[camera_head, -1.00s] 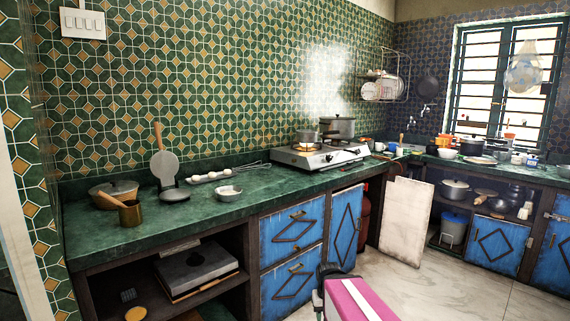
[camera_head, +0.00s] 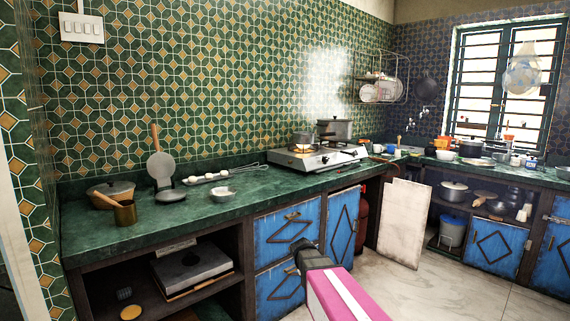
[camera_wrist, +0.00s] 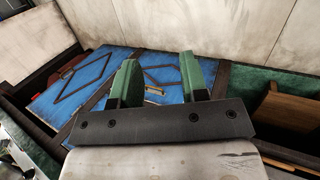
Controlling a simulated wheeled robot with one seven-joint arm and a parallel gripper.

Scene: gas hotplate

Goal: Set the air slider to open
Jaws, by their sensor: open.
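The gas hotplate (camera_head: 335,155) is a silver unit on the green counter, right of centre in the head view. The air slider cannot be made out in either view. My gripper (camera_wrist: 158,82) shows in the wrist view with two green-padded fingers apart and nothing between them. Blue cabinet doors (camera_wrist: 75,90) lie beyond the fingers. In the head view my pink arm rises from the bottom edge, in front of the cabinets and below the hotplate.
The green counter (camera_head: 255,190) has bare room in front of the hotplate. A white bowl (camera_head: 222,194), a tray with white items (camera_head: 208,177) and an upright round pan (camera_head: 160,165) stand to the left. A pale board (camera_head: 402,222) leans at the cabinets' right end.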

